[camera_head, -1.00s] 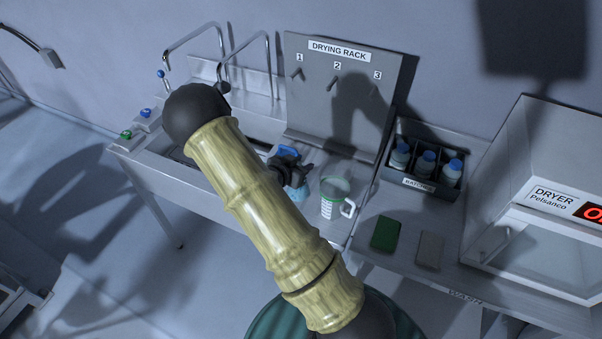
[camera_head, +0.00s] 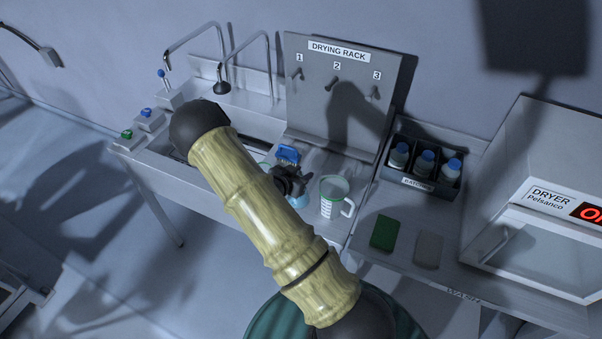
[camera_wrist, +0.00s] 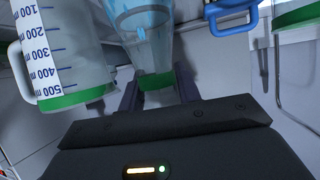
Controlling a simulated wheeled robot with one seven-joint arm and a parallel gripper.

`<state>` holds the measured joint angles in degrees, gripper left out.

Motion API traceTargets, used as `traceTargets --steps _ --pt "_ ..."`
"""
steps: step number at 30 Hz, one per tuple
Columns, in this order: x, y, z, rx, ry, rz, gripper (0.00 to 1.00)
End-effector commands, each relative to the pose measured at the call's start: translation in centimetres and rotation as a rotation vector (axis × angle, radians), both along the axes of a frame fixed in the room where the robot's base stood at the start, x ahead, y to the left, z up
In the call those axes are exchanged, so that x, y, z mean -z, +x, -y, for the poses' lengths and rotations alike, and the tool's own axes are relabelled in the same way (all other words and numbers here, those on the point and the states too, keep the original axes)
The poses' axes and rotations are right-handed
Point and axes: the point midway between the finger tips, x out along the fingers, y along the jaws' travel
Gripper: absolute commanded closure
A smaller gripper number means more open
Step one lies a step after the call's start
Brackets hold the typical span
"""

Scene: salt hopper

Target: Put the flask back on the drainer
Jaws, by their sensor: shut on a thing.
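The flask is clear with a light-blue tint and a green rim. In the wrist view its neck (camera_wrist: 156,62) is between my gripper's fingers (camera_wrist: 157,92), which are shut on it. In the head view my gripper (camera_head: 290,182) is left of the measuring jug, and a little of the blue flask body (camera_head: 299,201) shows below it; the rest is hidden by my gripper and arm. The drainer is the grey panel marked DRYING RACK (camera_head: 312,100), behind my gripper. Its pegs 1, 2 and 3 look empty.
A white measuring jug with green rim (camera_head: 334,198) stands close beside the flask; it also shows in the wrist view (camera_wrist: 70,55). A blue-handled item (camera_head: 288,154) is behind my gripper. A bottle crate (camera_head: 400,179), green pad (camera_head: 385,233) and dryer (camera_head: 540,220) are right. Taps (camera_head: 222,85) stand left.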

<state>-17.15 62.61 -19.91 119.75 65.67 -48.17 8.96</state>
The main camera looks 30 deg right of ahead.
Motion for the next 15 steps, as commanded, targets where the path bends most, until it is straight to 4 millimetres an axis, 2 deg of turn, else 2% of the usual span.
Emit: traceTargets --steps 1,4,15 --pt "0.12 0.00 0.00 0.000 0.000 0.000 0.63" --pt "0.07 0.00 0.00 0.000 0.000 0.000 0.45" --pt "-0.30 0.00 0.00 0.000 0.000 0.000 0.45"
